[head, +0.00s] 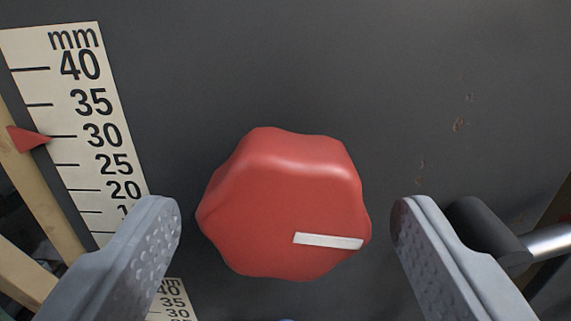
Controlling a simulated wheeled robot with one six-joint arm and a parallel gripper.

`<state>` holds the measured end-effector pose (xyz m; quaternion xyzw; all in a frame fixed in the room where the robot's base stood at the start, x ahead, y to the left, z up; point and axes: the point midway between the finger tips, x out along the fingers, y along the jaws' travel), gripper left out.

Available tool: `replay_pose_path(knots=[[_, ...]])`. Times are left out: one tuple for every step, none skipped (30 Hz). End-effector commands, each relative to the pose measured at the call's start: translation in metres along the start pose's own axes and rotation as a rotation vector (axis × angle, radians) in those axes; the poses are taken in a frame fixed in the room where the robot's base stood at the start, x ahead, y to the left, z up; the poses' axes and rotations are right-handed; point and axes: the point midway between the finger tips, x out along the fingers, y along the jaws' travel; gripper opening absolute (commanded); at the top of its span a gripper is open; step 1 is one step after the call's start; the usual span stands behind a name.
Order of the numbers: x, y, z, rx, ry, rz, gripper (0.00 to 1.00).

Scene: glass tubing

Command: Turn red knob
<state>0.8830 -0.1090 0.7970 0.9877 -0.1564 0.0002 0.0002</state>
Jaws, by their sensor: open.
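The red knob (280,195) sits in the middle of the head view on a dark grey panel. It has a lobed rim and a white mark (328,241) that points to the right and slightly down. My gripper (285,215) is open, with one grey finger to the left of the knob and the other to its right. A gap shows between each finger and the knob, so neither appears to touch it. The knob's mounting behind it is hidden.
A millimetre scale (75,120) stands at the left, with a red pointer (27,139) near the 30 line. Part of a second scale (172,300) shows below. A black-and-metal rod (490,232) is at the right, close to my right finger. The panel (300,60) above the knob is clear.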

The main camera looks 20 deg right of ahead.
Motion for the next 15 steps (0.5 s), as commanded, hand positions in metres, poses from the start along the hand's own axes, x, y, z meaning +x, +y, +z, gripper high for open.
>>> replay_pose_path(knots=[[0.0042, 0.0001, 0.001, 0.0, -0.001, 0.0, 0.69], [0.0062, 0.0001, 0.001, 0.0, -0.001, 0.0, 0.69], [0.0084, 0.0, 0.0008, 0.0, -0.001, 0.0, 0.69], [0.0096, 0.0, 0.0006, 0.0, 0.0, 0.0, 0.69], [0.0106, -0.0001, 0.0004, 0.0, 0.0, 0.0, 0.69], [0.0114, -0.0001, 0.0003, 0.0, 0.0, 0.0, 0.69], [0.0118, -0.0001, 0.0003, 0.0, 0.0, 0.0, 0.69], [0.012, 0.0, 0.0003, 0.0, 0.0, 0.0, 0.69], [0.0121, 0.0, 0.0003, 0.0, 0.0, 0.0, 0.69], [0.0121, 0.0, 0.0003, 0.0, 0.0, 0.0, 0.69], [0.012, -0.0001, 0.0004, 0.0, -0.001, 0.0, 0.69], [0.0119, 0.0, 0.0004, 0.0, -0.001, 0.0, 0.69], [0.0119, 0.0, 0.0004, 0.0, -0.001, 0.0, 0.69], [0.0119, 0.0, 0.0004, 0.0, -0.001, 0.0, 0.69], [0.0118, 0.0, 0.0004, 0.0, -0.001, 0.0, 0.62]])
